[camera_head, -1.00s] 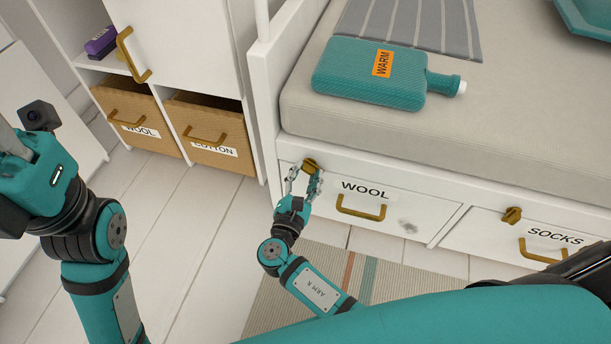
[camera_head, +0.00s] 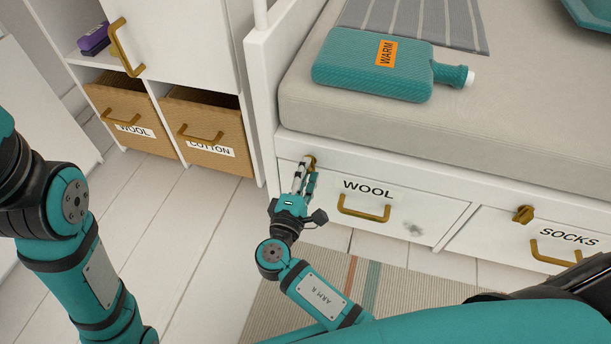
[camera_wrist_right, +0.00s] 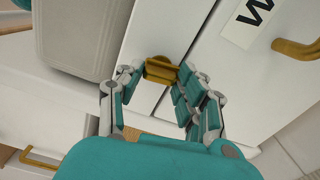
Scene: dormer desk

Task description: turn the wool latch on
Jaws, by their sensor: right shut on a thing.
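The wool latch (camera_head: 311,160) is a small brass knob at the upper left of the white drawer front (camera_head: 420,212) labelled WOOL, under the bed. My right gripper (camera_head: 307,172) has its fingers around it. In the right wrist view the latch (camera_wrist_right: 162,69) sits between the fingertips of my right gripper (camera_wrist_right: 160,78), which is shut on it. The fingers partly hide the latch in the head view, so its exact angle is hard to tell there. Only links of my left arm show at the left edge; the left gripper is out of view.
A brass drawer handle (camera_head: 363,209) is right of the latch. A SOCKS drawer (camera_head: 500,237) with its own brass latch (camera_head: 523,214) lies further right. A cabinet with wicker baskets (camera_head: 215,127) stands left. A teal bottle (camera_head: 370,68) lies on the mattress (camera_head: 420,128).

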